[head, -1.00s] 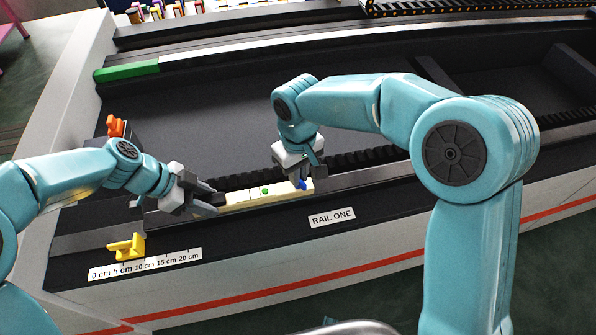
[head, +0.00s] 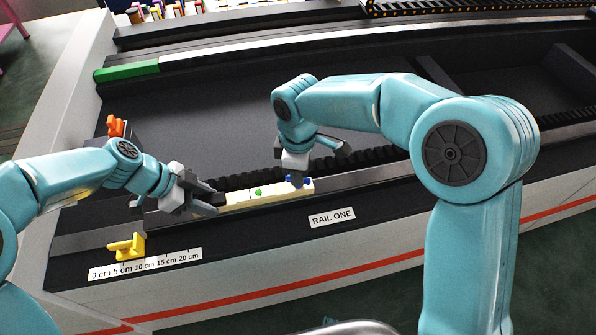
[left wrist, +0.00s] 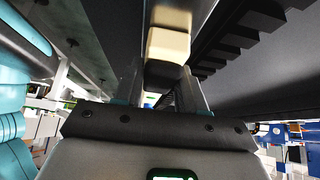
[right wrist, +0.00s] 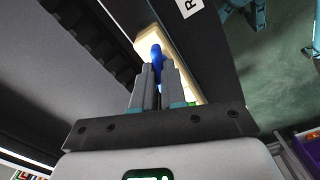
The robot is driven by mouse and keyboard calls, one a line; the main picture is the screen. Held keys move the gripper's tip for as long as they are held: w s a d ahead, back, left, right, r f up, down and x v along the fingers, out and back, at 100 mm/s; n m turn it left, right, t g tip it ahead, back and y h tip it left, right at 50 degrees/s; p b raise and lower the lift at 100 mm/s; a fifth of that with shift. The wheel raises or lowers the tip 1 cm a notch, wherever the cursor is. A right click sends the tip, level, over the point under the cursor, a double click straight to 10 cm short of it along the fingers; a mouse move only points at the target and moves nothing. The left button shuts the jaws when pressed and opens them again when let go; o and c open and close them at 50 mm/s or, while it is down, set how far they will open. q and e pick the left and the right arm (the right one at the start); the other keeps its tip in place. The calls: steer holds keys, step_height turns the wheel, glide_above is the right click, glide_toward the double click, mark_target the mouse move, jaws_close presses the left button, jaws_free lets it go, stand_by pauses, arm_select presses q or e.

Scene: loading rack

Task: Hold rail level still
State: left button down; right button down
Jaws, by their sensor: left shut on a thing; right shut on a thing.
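The rail level is a cream bar (head: 238,198) with a green bubble spot (head: 258,191), lying along the dark rail beside the toothed rack. My left gripper (head: 213,201) is at its left end, shut on it; the cream end block (left wrist: 168,48) shows at the fingertips in the left wrist view, though the contact is partly hidden. My right gripper (head: 296,174) points down over the right end of the bar, shut on a blue knob (head: 298,181). In the right wrist view the blue knob (right wrist: 156,59) stands between the closed fingers (right wrist: 152,75), with the cream bar behind it.
A yellow stop (head: 127,247) sits left by the centimetre scale (head: 146,264). An orange stop (head: 115,126) is farther back. The RAIL ONE label (head: 332,217) is in front of the level. The black toothed rack (head: 350,162) runs close behind.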

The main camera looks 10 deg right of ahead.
steer(key=n, duration=0.4)
stand_by(0.6)
steer(key=c, duration=1.2)
jaws_free()
step_height(320, 180, up, 12)
steer(key=shift+r, duration=0.1)
